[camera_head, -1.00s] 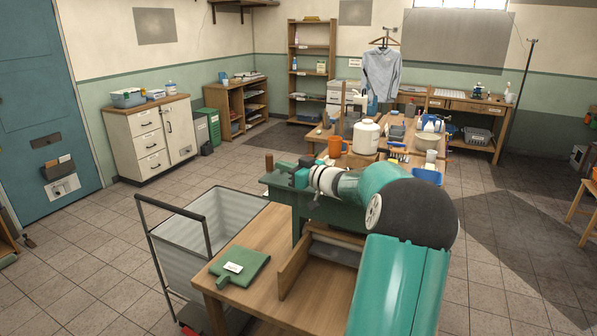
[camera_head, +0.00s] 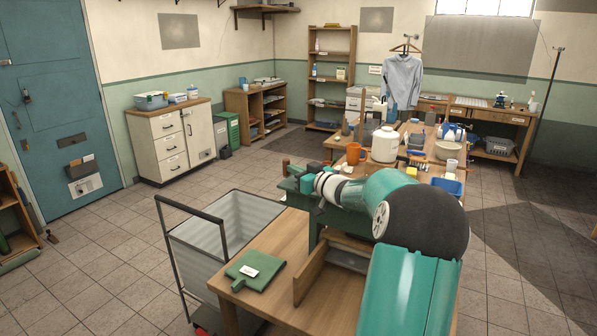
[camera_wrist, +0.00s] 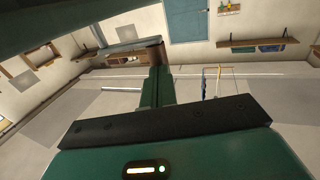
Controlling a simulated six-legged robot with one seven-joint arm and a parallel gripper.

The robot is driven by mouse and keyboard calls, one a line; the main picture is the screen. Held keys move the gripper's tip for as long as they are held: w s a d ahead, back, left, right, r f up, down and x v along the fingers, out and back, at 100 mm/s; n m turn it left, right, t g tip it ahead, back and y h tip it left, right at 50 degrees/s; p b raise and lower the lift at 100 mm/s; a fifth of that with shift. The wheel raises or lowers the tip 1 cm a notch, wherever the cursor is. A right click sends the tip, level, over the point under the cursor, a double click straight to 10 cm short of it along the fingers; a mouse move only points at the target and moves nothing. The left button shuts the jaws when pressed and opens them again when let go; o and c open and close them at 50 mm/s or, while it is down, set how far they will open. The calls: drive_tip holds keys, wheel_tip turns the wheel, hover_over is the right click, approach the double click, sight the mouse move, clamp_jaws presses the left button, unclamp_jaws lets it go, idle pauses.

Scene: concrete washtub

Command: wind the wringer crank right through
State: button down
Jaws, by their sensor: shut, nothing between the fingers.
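The wringer (camera_head: 318,226) has a dark green frame and stands on a wooden table. Its brown crank grip (camera_head: 285,167) stands upright at the frame's far left end. My gripper (camera_head: 296,172) is just right of the grip, low over the frame. It is shut and empty. In the wrist view, my closed fingers (camera_wrist: 156,88) point up the picture, and the brown grip (camera_wrist: 154,52) shows at their tips. I cannot tell whether they touch. A grey-green bar (camera_wrist: 122,47), probably the crank arm, runs left from the grip. My arm hides part of the wringer.
A green board (camera_head: 254,269) with a white label lies on the table's near left corner. Floor at left is clear.

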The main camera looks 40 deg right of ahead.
drive_tip(key=w+m+g+h, duration=0.1)
drive_tip(key=w+m+h, duration=0.3)
drive_tip(key=w+h, duration=0.3)
drive_tip(key=shift+w+a+m+g, duration=0.2)
drive_tip(key=shift+w+m+g, duration=0.2)
drive_tip(key=shift+w, duration=0.95)
drive_tip(key=shift+f, duration=0.1)
idle(1.6)
